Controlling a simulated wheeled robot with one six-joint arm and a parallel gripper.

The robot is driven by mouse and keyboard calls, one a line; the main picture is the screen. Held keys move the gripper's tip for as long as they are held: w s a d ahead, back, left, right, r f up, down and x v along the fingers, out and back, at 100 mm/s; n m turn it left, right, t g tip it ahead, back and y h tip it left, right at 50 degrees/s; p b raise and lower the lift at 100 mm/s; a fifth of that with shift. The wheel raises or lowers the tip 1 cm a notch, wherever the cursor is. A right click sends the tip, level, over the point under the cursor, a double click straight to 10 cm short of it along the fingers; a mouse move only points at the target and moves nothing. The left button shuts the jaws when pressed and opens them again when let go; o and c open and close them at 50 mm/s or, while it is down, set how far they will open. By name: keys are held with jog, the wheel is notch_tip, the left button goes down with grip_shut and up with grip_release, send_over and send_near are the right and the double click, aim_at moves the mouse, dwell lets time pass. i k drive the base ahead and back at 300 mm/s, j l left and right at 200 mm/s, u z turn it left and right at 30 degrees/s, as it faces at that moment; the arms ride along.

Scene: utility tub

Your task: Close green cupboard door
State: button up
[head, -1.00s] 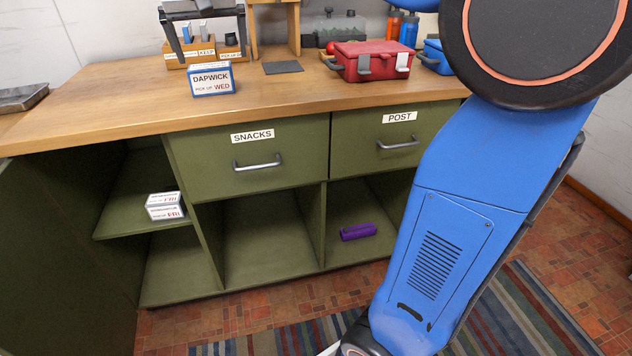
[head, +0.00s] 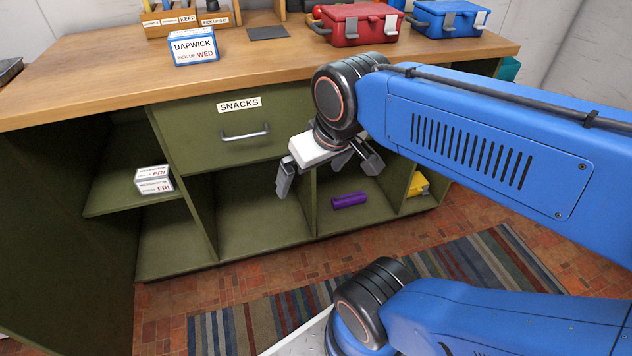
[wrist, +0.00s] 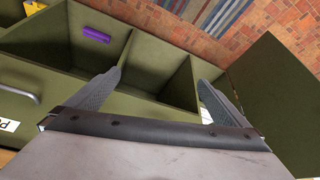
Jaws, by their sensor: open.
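The green cupboard door (head: 65,250) stands open at the far left of the cupboard in the head view, swung out toward me. It also shows at the right of the wrist view (wrist: 282,100). My gripper (head: 330,180) is open and empty in front of the cupboard, below the SNACKS drawer (head: 228,128) and well to the right of the door. In the wrist view its two fingers (wrist: 160,76) are spread over the cupboard's open compartments, apart from the door. The left shelf compartment (head: 115,190) is uncovered. The door's handle cannot be made out.
White FRI boxes (head: 154,181) sit on the left shelf. A purple object (head: 349,200) and a yellow one (head: 418,184) lie in lower compartments. The wooden counter (head: 110,60) holds a DAPWICK box (head: 194,47) and red case (head: 352,24). A striped rug (head: 450,258) covers the floor.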

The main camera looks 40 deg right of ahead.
aim_at(61, 295)
jog(key=j+z, duration=0.1)
jog(key=j, duration=1.05)
jog(key=j+z, duration=0.15)
jog(key=j, duration=0.4)
jog(key=k+j+z, duration=0.1)
jog(key=j, duration=1)
jog(key=k+j+z, duration=0.15)
jog(key=j, duration=0.4)
jog(key=k+j+z, duration=0.1)
jog(key=j, duration=0.45)
jog(key=k+j, duration=0.2)
jog(key=j, duration=0.2)
jog(key=l, duration=0.1)
jog(key=k, duration=0.05)
